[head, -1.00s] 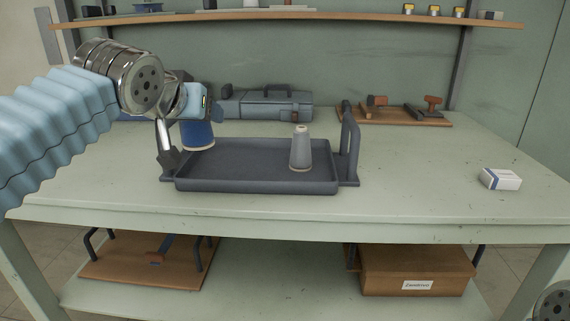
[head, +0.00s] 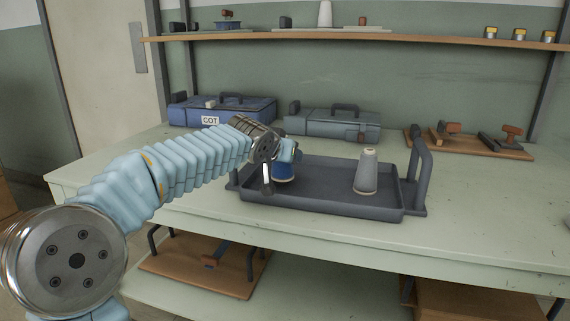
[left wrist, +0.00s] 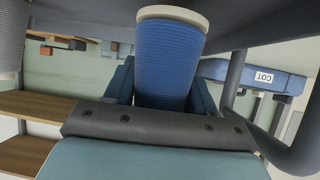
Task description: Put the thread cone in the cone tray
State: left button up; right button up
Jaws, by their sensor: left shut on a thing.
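The blue thread cone (head: 284,172), with a pale base rim, is in my left gripper (head: 286,153) over the left end of the dark grey cone tray (head: 315,207). I cannot tell whether its base touches the tray floor. In the left wrist view the blue cone (left wrist: 168,62) fills the middle between the fingers, its pale base towards the dark tray (left wrist: 255,12) at the top. My left gripper is shut on the cone's upper part. A grey cone (head: 366,172) stands upright in the tray's right part. My right gripper is out of view.
The tray has an upright handle (head: 423,170) at its right end. Behind it are a blue case (head: 235,110) marked COT, a grey case (head: 335,122) and a wooden board (head: 470,143) with tools. A shelf (head: 400,38) runs above. The front bench strip is clear.

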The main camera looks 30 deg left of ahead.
pick_arm(q)
jog(key=shift+f, duration=1.05)
jog(key=shift+f, duration=0.1)
jog(key=shift+f+b, duration=0.15)
jog(key=shift+b, duration=0.2)
jog(key=o, duration=1.1)
jog(key=shift+o, duration=0.2)
jog(key=shift+r+p, duration=0.25)
jog(key=shift+p, duration=0.05)
jog(key=v, duration=1.2)
jog(key=shift+s, duration=0.1)
